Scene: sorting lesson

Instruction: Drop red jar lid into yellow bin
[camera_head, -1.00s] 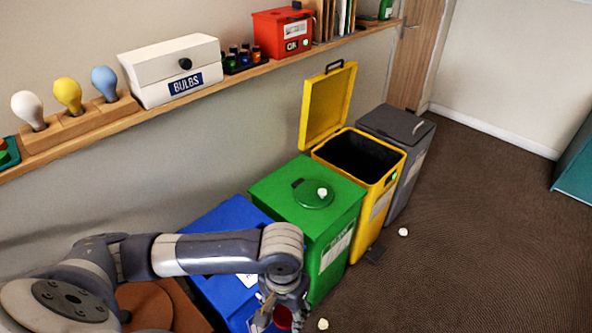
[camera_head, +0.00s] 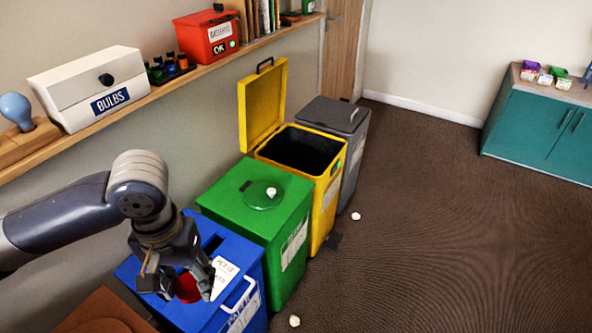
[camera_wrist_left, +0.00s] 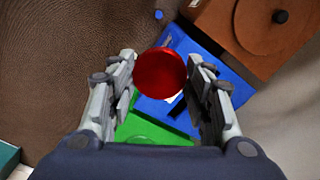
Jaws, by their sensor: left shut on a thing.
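The red jar lid (camera_head: 188,288) is held in my left gripper (camera_head: 184,284), above the blue bin. In the left wrist view the round red lid (camera_wrist_left: 160,74) sits between the two fingers of the gripper (camera_wrist_left: 161,82). The yellow bin (camera_head: 328,190) stands beyond the green bin, its lid (camera_head: 262,105) raised against the wall and its dark opening uncovered. My right gripper is not in view.
The blue bin (camera_head: 250,262) and the green bin (camera_head: 222,197), with a white crumpled ball on its lid, stand before the yellow bin. A grey bin (camera_head: 338,112) stands behind it. White balls (camera_head: 294,321) lie on the floor. A shelf (camera_head: 165,90) runs along the wall.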

